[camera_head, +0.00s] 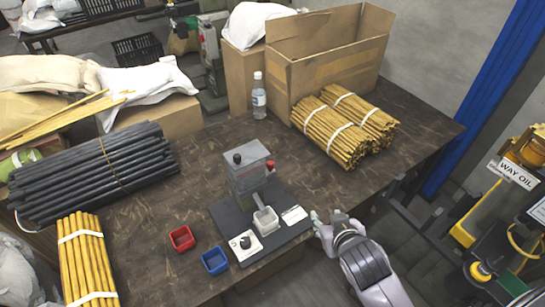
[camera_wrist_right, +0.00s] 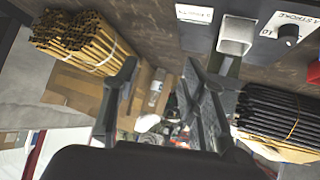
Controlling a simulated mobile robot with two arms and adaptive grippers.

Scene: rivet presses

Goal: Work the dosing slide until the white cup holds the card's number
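A grey dosing machine (camera_head: 248,172) stands on a dark base plate (camera_head: 228,222) on the brown table, with a black knob on top and a red knob at its side. The white cup (camera_head: 266,220) sits at its front; it also shows in the right wrist view (camera_wrist_right: 235,36). A white card (camera_head: 294,214) lies right of the cup, its print too small to read. A black knob (camera_head: 245,242) stands on a white plate left of the cup; the right wrist view shows lettering "A STROKE" and "10" there. My right gripper (camera_head: 326,219) is open and empty, right of the base plate near the table's front edge.
A red bin (camera_head: 182,238) and a blue bin (camera_head: 214,261) stand left of the base plate. Bundled yellow rods (camera_head: 345,127), dark rods (camera_head: 90,172), a bottle (camera_head: 259,96) and a cardboard box (camera_head: 330,50) surround the work area. Bare tabletop lies right of the machine.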

